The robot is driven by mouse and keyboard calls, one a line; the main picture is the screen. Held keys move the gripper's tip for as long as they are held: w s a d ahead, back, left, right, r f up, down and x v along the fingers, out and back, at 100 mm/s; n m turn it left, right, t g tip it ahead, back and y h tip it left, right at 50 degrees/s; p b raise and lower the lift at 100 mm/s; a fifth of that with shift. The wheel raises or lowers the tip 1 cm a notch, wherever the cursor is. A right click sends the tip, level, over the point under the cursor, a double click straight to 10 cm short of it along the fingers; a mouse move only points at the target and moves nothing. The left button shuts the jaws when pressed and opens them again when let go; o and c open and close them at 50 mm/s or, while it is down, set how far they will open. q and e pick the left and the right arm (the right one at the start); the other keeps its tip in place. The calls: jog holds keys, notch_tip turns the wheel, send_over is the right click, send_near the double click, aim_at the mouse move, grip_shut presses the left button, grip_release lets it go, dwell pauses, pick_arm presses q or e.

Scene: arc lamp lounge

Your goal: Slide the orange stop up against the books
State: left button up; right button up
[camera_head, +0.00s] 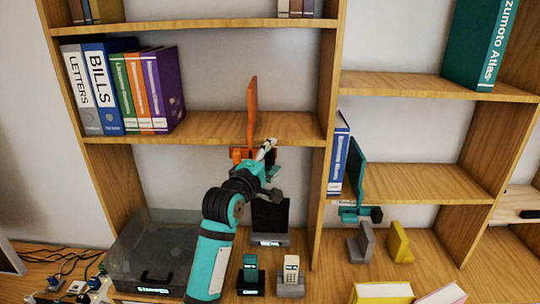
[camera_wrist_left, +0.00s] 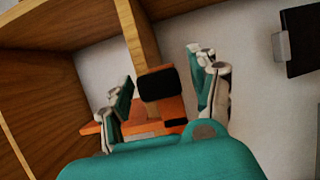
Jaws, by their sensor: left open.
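The orange stop (camera_head: 252,108) stands upright on the middle left shelf, right of the books and apart from them by a wide bare stretch. Its lower front part with a black block hangs at the shelf edge, partly hidden by my gripper. The row of books (camera_head: 120,88) leans at the shelf's left end, with a purple one rightmost. My left gripper (camera_head: 267,165) is open at the stop's front. In the left wrist view, the orange stop (camera_wrist_left: 158,112) and its black block show between the spread fingers (camera_wrist_left: 163,80). Contact cannot be told. My right gripper is not in view.
An upright divider (camera_head: 323,150) stands right of the stop. Beyond it, a teal stop (camera_head: 356,168) stands by a blue book (camera_head: 339,152). Below are a dark clear bin (camera_head: 160,250), a dark screen (camera_head: 270,218) and small phones (camera_head: 290,275).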

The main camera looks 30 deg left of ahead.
pick_arm(q)
jog(key=shift+c, duration=0.4)
grip_shut()
jog(key=shift+a, duration=0.1)
